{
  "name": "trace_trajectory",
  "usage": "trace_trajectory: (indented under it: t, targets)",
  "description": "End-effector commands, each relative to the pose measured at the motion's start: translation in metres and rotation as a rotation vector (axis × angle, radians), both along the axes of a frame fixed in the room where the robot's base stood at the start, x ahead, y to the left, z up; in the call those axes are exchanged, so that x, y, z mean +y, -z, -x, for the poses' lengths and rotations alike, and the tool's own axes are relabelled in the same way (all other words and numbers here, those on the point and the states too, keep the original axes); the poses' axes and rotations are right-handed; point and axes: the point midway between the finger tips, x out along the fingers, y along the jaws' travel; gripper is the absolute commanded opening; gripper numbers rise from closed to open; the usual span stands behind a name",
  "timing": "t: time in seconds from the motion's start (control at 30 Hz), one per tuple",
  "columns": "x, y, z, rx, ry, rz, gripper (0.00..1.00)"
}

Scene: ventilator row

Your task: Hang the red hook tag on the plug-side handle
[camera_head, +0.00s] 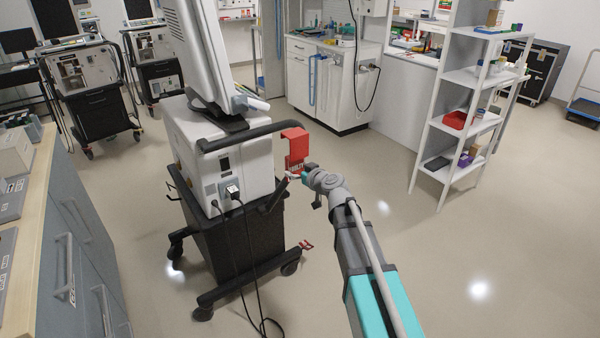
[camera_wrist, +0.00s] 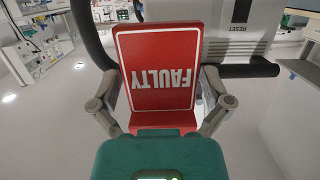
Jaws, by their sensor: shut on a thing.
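The red hook tag (camera_head: 296,149) is beside the right end of the plug-side handle (camera_head: 247,135), a dark bar on the ventilator (camera_head: 232,163). Two cords leave plugs on that side, below the handle. In the wrist view the tag (camera_wrist: 160,70) fills the middle, its white word "FAULTY" upside down. The handle (camera_wrist: 245,71) shows behind it on the right. My gripper (camera_head: 297,176) is shut on the lower part of the tag, with a finger on each side (camera_wrist: 158,112). I cannot tell whether the tag's hook touches the handle.
The ventilator stands on a dark wheeled cart (camera_head: 240,228) with black cords hanging to the floor. A wooden-topped counter (camera_head: 38,220) is at the left. A white shelf rack (camera_head: 455,130) stands at the right. Floor between is clear.

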Motion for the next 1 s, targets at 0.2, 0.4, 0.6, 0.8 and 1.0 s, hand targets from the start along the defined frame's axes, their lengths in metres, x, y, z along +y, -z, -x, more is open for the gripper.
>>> trace_trajectory:
  t: [0.2, 0.4, 0.6, 0.8, 1.0]
  targets:
    - [0.008, 0.000, -0.011, 0.000, -0.001, 0.000, 0.50]
    - [0.015, 0.000, -0.021, 0.000, -0.001, 0.000, 0.50]
    - [0.021, 0.000, -0.030, 0.000, -0.001, 0.000, 0.50]
    - [0.028, 0.000, -0.039, 0.000, -0.001, 0.001, 0.50]
    - [0.034, 0.000, -0.048, 0.000, -0.001, 0.000, 0.50]
